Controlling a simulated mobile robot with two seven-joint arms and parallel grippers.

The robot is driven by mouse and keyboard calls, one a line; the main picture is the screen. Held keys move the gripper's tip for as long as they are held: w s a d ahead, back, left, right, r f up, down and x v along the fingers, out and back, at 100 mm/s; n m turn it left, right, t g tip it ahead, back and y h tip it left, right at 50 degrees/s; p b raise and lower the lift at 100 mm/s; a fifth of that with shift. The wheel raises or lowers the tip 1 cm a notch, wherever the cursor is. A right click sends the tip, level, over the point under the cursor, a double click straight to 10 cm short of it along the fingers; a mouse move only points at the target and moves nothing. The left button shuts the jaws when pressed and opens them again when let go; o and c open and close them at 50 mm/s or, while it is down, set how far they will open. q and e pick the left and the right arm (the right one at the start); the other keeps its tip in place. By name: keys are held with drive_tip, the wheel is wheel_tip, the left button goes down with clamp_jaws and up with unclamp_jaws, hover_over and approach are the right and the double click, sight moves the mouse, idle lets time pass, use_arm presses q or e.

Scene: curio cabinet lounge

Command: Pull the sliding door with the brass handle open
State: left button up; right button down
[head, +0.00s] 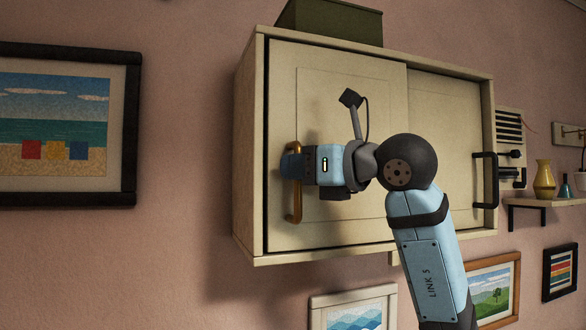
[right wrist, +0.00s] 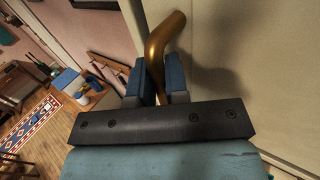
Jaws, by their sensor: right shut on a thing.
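A cream wall cabinet (head: 250,150) has two sliding doors. The left door (head: 335,95) carries an upright brass handle (head: 295,208) near its left edge, and it covers the left part of the cabinet front. The right door (head: 440,110) has a black handle (head: 490,180). My right gripper (head: 292,166) is shut on the brass handle at its middle. In the right wrist view the brass handle (right wrist: 160,48) stands between the two blue fingers (right wrist: 156,86), its bent end meeting the door. My left gripper is in neither view.
A dark green box (head: 330,20) sits on top of the cabinet. Framed pictures (head: 125,125) hang left and below. A small shelf (head: 545,202) with a yellow vase (head: 544,180) is at the right.

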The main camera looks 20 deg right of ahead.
drive_tip(key=d+b, duration=0.3)
drive_tip(key=d, duration=1.4)
drive_tip(key=shift+w, duration=0.25)
drive_tip(key=c, duration=1.1)
unclamp_jaws()
drive_tip(key=shift+c, duration=0.2)
drive_tip(key=b+v, duration=0.3)
drive_tip(key=v, duration=1)
drive_tip(key=shift+s+d, duration=0.2)
drive_tip(key=shift+s, duration=0.15)
